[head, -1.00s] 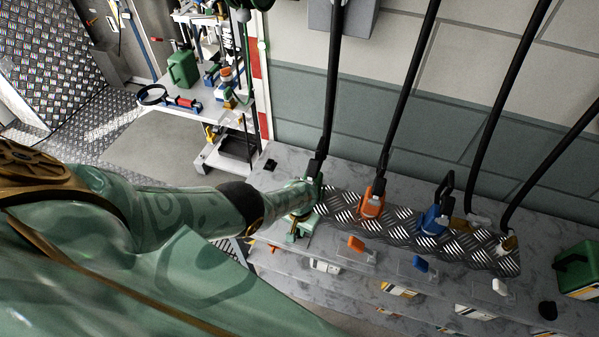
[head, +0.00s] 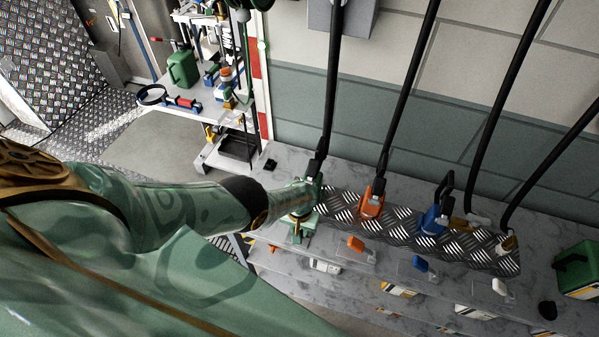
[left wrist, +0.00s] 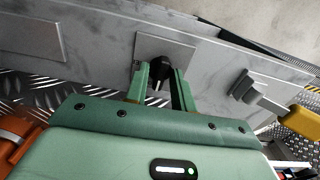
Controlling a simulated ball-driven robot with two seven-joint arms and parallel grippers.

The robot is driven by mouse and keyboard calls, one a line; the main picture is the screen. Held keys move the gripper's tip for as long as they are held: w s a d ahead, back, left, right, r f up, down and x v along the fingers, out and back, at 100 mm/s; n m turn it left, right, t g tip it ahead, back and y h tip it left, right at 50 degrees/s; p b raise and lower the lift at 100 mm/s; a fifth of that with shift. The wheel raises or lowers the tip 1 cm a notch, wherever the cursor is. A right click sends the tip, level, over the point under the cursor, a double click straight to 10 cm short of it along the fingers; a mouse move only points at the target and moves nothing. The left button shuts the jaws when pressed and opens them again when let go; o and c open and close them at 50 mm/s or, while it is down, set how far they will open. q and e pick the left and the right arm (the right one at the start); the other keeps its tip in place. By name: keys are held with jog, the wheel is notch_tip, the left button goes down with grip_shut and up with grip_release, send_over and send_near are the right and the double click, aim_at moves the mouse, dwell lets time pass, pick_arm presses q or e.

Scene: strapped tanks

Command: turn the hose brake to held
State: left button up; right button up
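A black knob (left wrist: 159,76) stands on a square grey plate in the left wrist view; I cannot tell whether it is the hose brake, and no held mark is readable. My left gripper (left wrist: 161,82) has its two green fingers on either side of the knob, with a visible gap between fingers and knob. In the head view my left gripper (head: 305,192) is at the left end of the bench, by the foot of the leftmost black hose (head: 331,90), and its fingertips are hidden there. My right gripper is not in view.
An orange coupling (head: 371,203) and a blue coupling (head: 434,220) stand on the tread-plate strip (head: 400,222) to the right. A yellow-handled part (left wrist: 303,121) is right of the knob. A green can (head: 578,270) stands at the bench's far right.

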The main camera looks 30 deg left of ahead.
pick_arm(q)
jog(key=shift+o, duration=0.3)
jog(key=shift+w, duration=0.1)
jog(key=shift+r, duration=0.25)
notch_tip(320, 180, up, 16)
jog(key=p, duration=1.6)
jog(key=shift+f, duration=0.25)
